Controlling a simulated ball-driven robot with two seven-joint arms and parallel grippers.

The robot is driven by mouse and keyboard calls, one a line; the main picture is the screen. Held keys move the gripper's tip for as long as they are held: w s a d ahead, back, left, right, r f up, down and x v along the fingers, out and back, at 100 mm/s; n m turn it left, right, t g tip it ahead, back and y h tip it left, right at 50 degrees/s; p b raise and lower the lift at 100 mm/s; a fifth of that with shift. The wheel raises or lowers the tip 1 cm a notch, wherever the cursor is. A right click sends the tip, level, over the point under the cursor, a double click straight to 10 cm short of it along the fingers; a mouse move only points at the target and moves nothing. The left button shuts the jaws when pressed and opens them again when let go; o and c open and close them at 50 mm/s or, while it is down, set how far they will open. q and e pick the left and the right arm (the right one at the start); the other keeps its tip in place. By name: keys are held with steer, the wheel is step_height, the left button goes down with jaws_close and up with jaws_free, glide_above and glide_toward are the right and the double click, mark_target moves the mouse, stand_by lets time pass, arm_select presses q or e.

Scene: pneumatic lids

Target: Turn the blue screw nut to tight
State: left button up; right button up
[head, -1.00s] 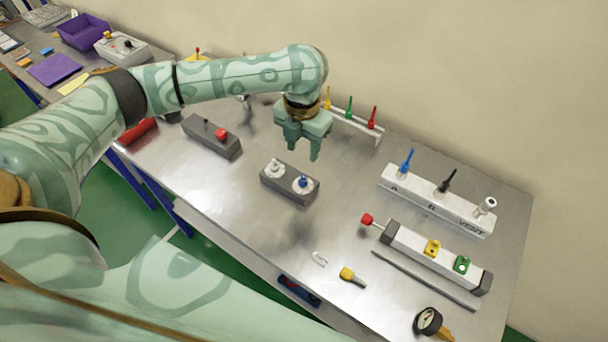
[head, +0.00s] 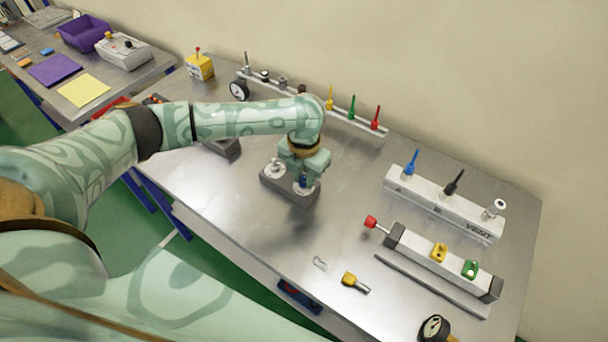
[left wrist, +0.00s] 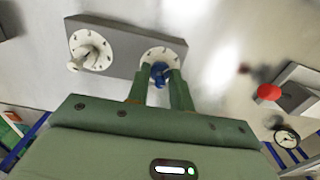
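The blue screw nut (head: 303,181) sits on a round white dial at the right end of a dark grey block (head: 289,197). In the left wrist view the blue nut (left wrist: 159,72) shows between the fingertips, with the marked dial around it. My left gripper (head: 301,178) is lowered over this dial and points down. Its fingers stand apart on either side of the nut; no firm grip shows. The fingers hide part of the nut and dial. A white nut on a second dial (left wrist: 91,50) is at the block's other end. My right gripper is not in view.
A white valve block (head: 440,207) with blue, black and white fittings and a cylinder with a red knob (head: 370,221) stand to the right. A yellow-tipped fitting (head: 349,280) and a small clip lie in front. A rack with coloured tools (head: 351,118) stands behind.

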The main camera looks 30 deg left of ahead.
arm_select(q)
jaws_close()
steer(key=shift+r+p, duration=0.15)
steer(key=shift+p, duration=0.35)
steer(key=n+p, duration=0.8)
steer(key=p, duration=0.2)
steer(key=shift+r+n, duration=0.1)
steer(key=shift+n, duration=0.2)
steer(key=n+p, duration=0.2)
steer(key=shift+n, duration=0.3)
steer(key=n+p, duration=0.2)
steer(key=n, duration=0.1)
steer(key=shift+n+p, duration=0.3)
steer(key=n+p, duration=0.1)
steer(key=n, duration=0.2)
steer(key=shift+n+p, duration=0.75)
steer(key=shift+n, duration=0.75)
steer(key=shift+f, duration=0.2)
